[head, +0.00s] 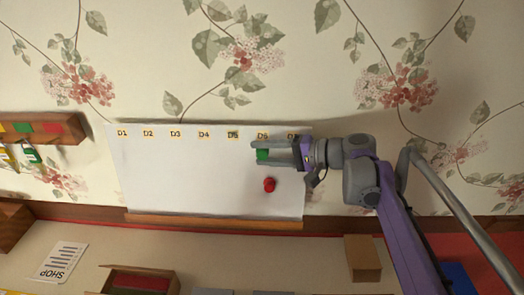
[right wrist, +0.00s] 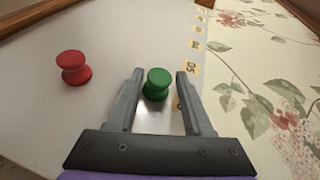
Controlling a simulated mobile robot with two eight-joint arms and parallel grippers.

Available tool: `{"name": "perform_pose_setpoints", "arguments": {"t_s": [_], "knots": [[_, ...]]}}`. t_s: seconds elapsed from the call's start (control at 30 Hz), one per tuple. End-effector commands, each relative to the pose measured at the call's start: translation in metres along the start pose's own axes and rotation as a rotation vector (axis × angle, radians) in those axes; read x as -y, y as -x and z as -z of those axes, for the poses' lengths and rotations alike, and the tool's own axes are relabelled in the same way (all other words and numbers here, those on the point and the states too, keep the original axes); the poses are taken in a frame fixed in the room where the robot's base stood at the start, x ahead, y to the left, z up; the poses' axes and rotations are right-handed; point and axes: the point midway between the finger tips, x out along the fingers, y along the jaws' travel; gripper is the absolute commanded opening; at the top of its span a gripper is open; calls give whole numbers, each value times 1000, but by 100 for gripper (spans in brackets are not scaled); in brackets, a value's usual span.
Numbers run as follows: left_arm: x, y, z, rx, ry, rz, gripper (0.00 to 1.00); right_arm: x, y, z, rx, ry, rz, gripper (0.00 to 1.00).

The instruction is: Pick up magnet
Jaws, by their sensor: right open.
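A green magnet (right wrist: 157,84) is on the whiteboard (head: 180,185), close to the row of D labels. In the head view the green magnet (head: 263,155) shows between the fingers of my right gripper (head: 262,155). In the right wrist view my right gripper (right wrist: 157,95) is open, with one finger on each side of the green magnet and a gap to each. A red magnet (head: 269,185) is on the board below it in the head view. In the right wrist view the red magnet (right wrist: 73,68) is to the left, outside the fingers. My left gripper is not in view.
A wooden ledge (head: 200,221) runs under the board. A wooden rack (head: 70,130) with coloured tags and a green padlock (head: 32,154) is at the left. Below are a SHOP sheet (head: 64,262), an open box (head: 140,281) and a small cardboard box (head: 362,258).

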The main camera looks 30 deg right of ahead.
Motion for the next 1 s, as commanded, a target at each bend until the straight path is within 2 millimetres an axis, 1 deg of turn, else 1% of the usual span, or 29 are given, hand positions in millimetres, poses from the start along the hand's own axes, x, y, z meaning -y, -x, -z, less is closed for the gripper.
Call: {"name": "perform_pose_setpoints", "arguments": {"t_s": [0.1, 0.27, 0.3, 0.37, 0.4, 0.57, 0.87, 1.0], "knots": [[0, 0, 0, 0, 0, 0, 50, 0, -5, 0, -1, 0, 0, 51], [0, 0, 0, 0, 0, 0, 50, -1, -5, 0, -2, 0, -1, 51], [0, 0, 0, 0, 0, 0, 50, -1, -5, 0, -1, 0, -1, 47], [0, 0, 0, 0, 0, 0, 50, -1, -5, 0, -1, 0, -1, 36], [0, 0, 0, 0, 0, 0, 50, -1, -5, 0, -1, 0, -1, 29], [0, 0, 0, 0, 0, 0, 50, -1, -5, 0, -1, 0, -1, 0], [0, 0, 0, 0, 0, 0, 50, -1, -5, 0, -2, 0, -1, 0], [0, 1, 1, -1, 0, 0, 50, 8, -3, 1, -2, 0, 0, 0]]}}
